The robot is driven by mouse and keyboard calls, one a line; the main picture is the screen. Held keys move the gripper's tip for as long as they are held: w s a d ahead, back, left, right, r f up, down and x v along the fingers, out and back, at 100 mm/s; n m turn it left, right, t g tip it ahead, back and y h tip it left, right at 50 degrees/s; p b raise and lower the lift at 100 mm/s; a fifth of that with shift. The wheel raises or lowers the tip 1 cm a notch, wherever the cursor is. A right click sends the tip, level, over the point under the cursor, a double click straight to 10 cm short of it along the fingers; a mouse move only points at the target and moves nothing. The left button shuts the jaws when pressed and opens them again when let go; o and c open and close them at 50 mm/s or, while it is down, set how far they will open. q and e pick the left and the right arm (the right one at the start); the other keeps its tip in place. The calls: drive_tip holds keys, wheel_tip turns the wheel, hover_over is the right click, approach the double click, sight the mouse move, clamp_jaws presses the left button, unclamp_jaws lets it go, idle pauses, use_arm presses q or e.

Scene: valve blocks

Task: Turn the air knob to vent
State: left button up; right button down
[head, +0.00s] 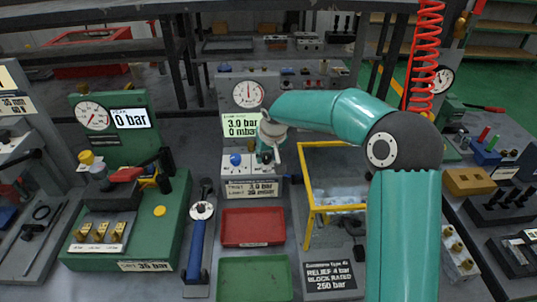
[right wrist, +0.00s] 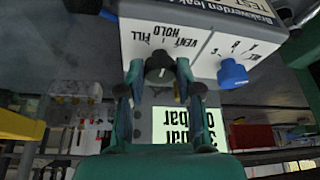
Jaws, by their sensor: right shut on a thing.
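The air knob (right wrist: 160,66) is a black knob on the white face of the tester box (right wrist: 205,42). VENT, FILL and HOLD are printed beside it, upside down in the right wrist view. My right gripper (right wrist: 157,80) is shut on the air knob, one finger on each side. In the head view my right gripper (head: 268,148) is at the tester box (head: 240,183) and mostly hides the knob. I cannot tell which label the knob points to. A blue knob (right wrist: 232,73) sits beside it, clear of the fingers. My left gripper is not in view.
Behind the box stand a round gauge (head: 248,94) and a display (head: 241,126) reading 3.0 bar and 0 mbar. A yellow frame (head: 309,190) stands close on the right. Red (head: 252,227) and green (head: 254,278) trays lie in front; a green test stand (head: 150,240) is left.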

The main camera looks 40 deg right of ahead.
drive_tip(key=shift+w+f+m+h+b, duration=0.15)
drive_tip(key=shift+m+h+b, duration=0.25)
drive_tip(key=shift+m+b, duration=0.7)
drive_tip(key=shift+a+m+g+h+b, duration=0.15)
drive_tip(key=shift+m+g+h+b, duration=0.25)
drive_tip(key=shift+m+b, duration=0.55)
drive_tip(key=shift+m+g+h, duration=0.3)
drive_tip(key=shift+m, duration=0.95)
drive_tip(key=shift+w+r+m+g+h, duration=0.1)
drive_tip(key=shift+m+g+h, duration=0.1)
drive_tip(key=shift+m, duration=0.4)
drive_tip(key=shift+r+m+g+h, duration=0.1)
drive_tip(key=shift+m+g, duration=0.1)
drive_tip(key=shift+m, duration=0.4)
drive_tip(key=c, duration=0.8)
unclamp_jaws()
drive_tip(key=shift+o, duration=0.2)
drive_tip(key=shift+a+r, duration=0.1)
